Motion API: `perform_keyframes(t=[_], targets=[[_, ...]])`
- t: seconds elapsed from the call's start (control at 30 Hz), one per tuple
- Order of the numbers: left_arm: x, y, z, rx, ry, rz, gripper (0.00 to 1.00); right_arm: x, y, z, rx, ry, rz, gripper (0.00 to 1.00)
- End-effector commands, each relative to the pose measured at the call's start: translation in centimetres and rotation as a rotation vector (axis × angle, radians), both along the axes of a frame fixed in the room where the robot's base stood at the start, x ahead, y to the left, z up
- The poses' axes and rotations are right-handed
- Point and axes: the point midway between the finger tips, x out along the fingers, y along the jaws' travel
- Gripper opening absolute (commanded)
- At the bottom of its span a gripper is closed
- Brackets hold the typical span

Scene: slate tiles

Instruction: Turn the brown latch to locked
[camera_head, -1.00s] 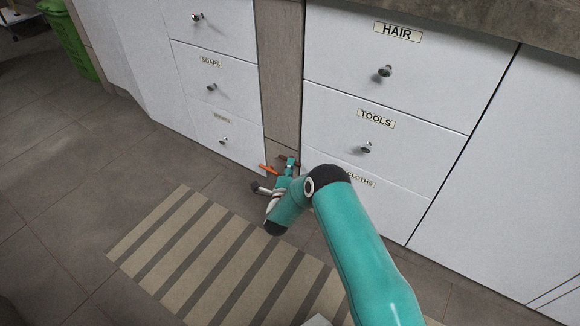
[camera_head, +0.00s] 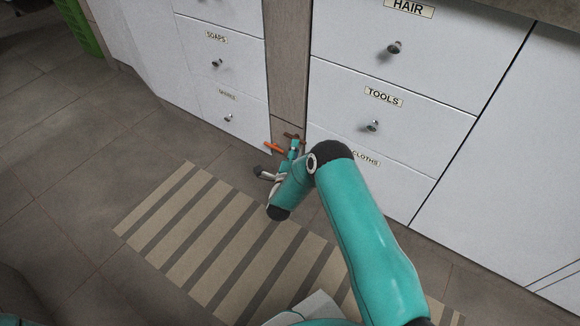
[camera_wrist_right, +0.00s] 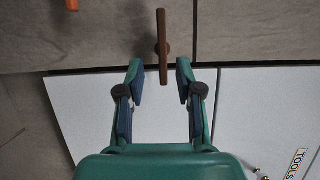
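The brown latch (camera_head: 291,135) is a short bar low on the narrow brown panel between two drawer stacks. In the right wrist view the brown latch (camera_wrist_right: 162,40) is a bar on a round pivot, pointing up and down the picture. My right gripper (camera_head: 293,152) is at the latch in the head view, partly hidden by its own arm. In the right wrist view my right gripper (camera_wrist_right: 160,82) is open, with the bar's lower end between the fingertips and a gap on each side. Contact cannot be told. My left gripper is not in view.
An orange handle (camera_head: 274,147) is just left of the brown latch; its end also shows in the right wrist view (camera_wrist_right: 72,5). White drawers with knobs, such as TOOLS (camera_head: 425,125), flank the panel. A striped mat (camera_head: 215,235) lies on the tiled floor.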

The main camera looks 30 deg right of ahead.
Motion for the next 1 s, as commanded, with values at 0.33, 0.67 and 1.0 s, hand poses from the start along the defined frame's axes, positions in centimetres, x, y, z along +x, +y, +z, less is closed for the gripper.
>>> perform_keyframes(t=[0.33, 0.67, 1.0], targets=[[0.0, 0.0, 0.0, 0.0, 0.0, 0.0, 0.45, -4.8, 5.0, -0.2, 0.001, 0.004, 0.004, 0.35], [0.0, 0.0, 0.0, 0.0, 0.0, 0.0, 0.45, -6.7, 6.7, -0.2, 0.001, 0.003, 0.0, 0.35], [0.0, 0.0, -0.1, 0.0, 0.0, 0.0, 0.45, -6.7, 6.7, -0.2, 0.001, 0.003, 0.0, 0.35]])
